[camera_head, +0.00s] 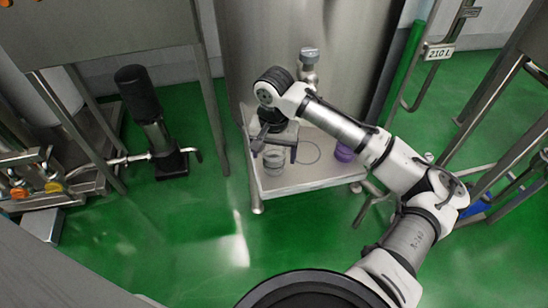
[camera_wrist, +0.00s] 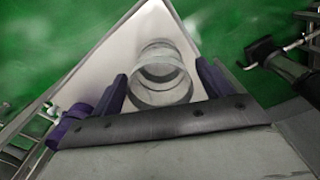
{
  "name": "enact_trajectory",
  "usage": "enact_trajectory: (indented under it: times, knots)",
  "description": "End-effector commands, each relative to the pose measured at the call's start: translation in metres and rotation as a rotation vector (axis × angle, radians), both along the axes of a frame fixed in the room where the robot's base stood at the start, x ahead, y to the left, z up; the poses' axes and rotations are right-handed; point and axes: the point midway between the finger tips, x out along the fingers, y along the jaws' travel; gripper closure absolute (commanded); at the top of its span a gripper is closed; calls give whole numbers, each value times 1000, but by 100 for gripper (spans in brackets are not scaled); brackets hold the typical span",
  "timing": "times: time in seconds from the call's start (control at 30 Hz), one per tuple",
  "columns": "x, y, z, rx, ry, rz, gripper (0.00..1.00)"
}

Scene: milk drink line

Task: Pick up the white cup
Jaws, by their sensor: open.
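A pale, see-through-looking cup (camera_head: 272,164) stands upright on a small light table (camera_head: 310,178) near its front left corner. In the wrist view the cup (camera_wrist: 160,72) shows as stacked pale rings on the white tabletop (camera_wrist: 118,62). My gripper (camera_head: 275,152) reaches down over the cup, with its dark fingers apart. In the wrist view the fingers of my gripper (camera_wrist: 161,86) lie left and right of the cup, open. I cannot tell whether either finger touches it. The cup's near part is hidden by the gripper body.
A purple object (camera_head: 344,151) stands at the table's right side, and a thin ring (camera_head: 308,153) lies between it and the cup. A large steel tank (camera_head: 260,50) rises behind the table. A black pump (camera_head: 150,115) stands left. Green floor (camera_head: 185,235) in front is clear.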

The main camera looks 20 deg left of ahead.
Motion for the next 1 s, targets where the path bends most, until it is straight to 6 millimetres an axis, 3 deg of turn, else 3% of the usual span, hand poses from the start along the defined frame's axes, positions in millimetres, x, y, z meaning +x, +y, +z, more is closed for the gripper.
enact_trajectory:
  times: [0.2, 0.43, 0.8, 1.0]
  knots:
    - [0, 0, -22, -1, 0, -2, 21]
    - [0, 0, -24, 0, 0, -1, 21]
    - [0, 0, -24, 0, 0, -1, 69]
    - [0, 0, -23, 0, 0, -1, 69]
